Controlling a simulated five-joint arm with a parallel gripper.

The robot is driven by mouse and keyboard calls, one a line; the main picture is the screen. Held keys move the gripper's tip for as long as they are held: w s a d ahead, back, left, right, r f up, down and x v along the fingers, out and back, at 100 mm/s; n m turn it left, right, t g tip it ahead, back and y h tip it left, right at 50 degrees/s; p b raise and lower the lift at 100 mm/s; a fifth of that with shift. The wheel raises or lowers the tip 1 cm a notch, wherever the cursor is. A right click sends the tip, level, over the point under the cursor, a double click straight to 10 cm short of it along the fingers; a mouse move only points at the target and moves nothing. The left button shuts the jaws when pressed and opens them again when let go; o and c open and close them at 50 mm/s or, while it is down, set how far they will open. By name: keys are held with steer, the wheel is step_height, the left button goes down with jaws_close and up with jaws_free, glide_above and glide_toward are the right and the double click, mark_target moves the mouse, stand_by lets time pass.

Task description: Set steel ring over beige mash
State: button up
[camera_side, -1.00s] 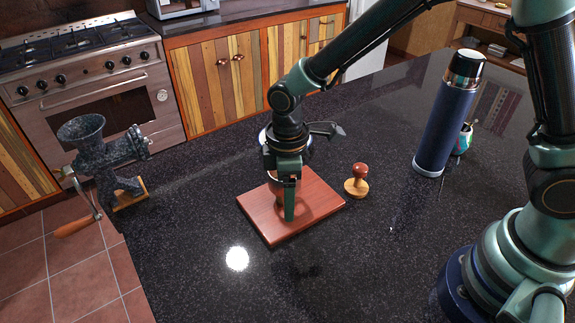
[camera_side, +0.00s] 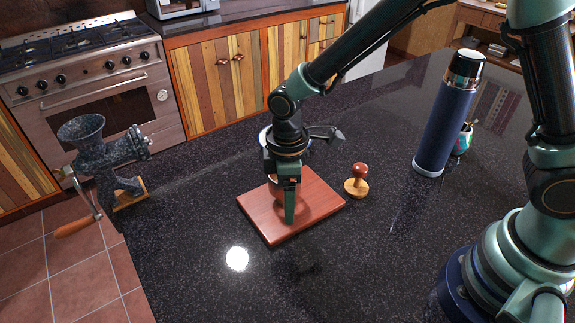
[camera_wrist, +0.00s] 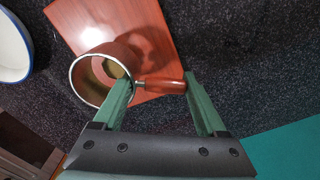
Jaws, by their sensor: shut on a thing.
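The steel ring (camera_wrist: 85,78), with a bright rim and a red-brown wooden handle (camera_wrist: 163,85), shows in the wrist view over the edge of the reddish wooden board (camera_wrist: 165,32). My gripper (camera_wrist: 160,88) is shut on the ring at its handle, which lies between the green fingers. In the side view my gripper (camera_side: 289,218) points down over the board (camera_side: 320,198) and hides most of the ring. A dull yellowish patch shows inside the ring in the wrist view. I cannot tell whether this is the beige mash, or whether the ring touches the board.
A white, blue-rimmed bowl (camera_wrist: 12,48) is beyond the board, mostly behind my gripper in the side view. A wooden stamp-like tool (camera_side: 357,182) stands right of the board. A tall blue flask (camera_side: 447,118) is farther right. A grinder (camera_side: 105,160) stands left. The front counter is clear.

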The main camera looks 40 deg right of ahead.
steer(key=shift+f, duration=0.2)
steer(key=o, duration=1.4)
steer(key=shift+r, duration=0.1)
steer(key=shift+r, duration=3.45)
steer(key=shift+d+r, duration=0.25)
steer(key=shift+r, duration=0.05)
steer(key=s+d+r+m+t, duration=0.2)
steer(key=d+r+m, duration=0.4)
steer(key=d, duration=0.3)
steer(key=s+d+r+m+t, duration=0.3)
steer(key=s+d+r+m, duration=0.1)
steer(key=d, duration=0.5)
step_height(320, 180, up, 2)
steer(key=shift+s+d+m+t, duration=0.15)
steer(key=shift+s+m+t, duration=0.2)
steer(key=shift+m, duration=0.55)
